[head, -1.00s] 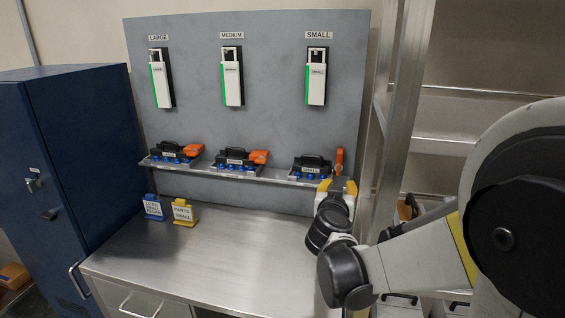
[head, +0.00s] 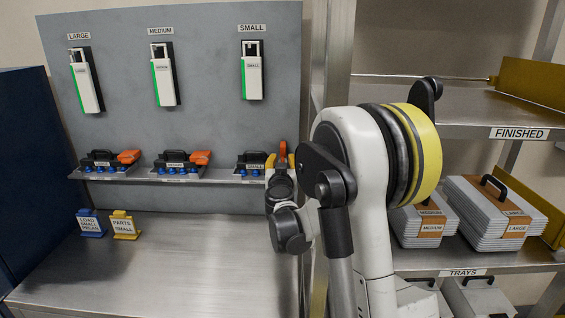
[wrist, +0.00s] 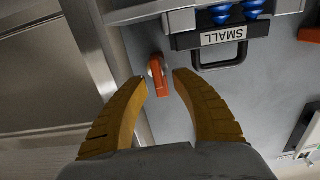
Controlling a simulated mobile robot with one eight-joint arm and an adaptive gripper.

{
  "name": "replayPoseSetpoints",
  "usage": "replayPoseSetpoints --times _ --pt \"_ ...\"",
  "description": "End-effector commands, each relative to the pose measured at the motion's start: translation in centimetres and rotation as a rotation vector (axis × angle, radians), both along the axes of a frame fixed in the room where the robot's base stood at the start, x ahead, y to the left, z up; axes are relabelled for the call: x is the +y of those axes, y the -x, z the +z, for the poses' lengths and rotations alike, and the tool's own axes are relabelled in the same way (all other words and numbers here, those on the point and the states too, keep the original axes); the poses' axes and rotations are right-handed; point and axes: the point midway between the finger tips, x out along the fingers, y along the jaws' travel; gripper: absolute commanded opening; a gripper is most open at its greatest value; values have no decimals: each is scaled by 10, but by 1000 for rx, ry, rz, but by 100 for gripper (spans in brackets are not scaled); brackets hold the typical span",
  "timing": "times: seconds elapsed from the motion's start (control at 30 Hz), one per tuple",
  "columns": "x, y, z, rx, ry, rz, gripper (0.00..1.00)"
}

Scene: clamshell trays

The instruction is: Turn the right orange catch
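The right orange catch (head: 283,149) stands upright beside the black SMALL tool holder (head: 254,160) at the right end of the ledge. In the wrist view the catch (wrist: 163,88) shows between the two yellow fingertips, with a gap on each side. My gripper (wrist: 160,81) is open around the catch and empty. In the head view my gripper (head: 280,164) is at the ledge's right end and partly covers the catch's lower part. The left orange catch (head: 129,156) and the middle orange catch (head: 200,157) lie roughly level.
White and green dispensers hang on the grey panel (head: 210,60) above. A metal post (head: 317,75) stands close right of my gripper, with shelves holding trays (head: 428,230) beyond. Two small signs (head: 124,225) stand on the bench (head: 170,265), whose front is clear.

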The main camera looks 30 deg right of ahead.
Motion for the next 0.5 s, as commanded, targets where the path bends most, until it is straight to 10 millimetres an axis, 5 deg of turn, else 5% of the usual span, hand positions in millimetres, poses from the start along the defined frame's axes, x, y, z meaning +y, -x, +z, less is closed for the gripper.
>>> replayPoseSetpoints --times 0.37,0.47,0.5 --pt "-4 -5 0 0 0 0 32" --pt "-4 -5 0 0 0 0 1" --pt "-4 -5 0 0 0 0 0"
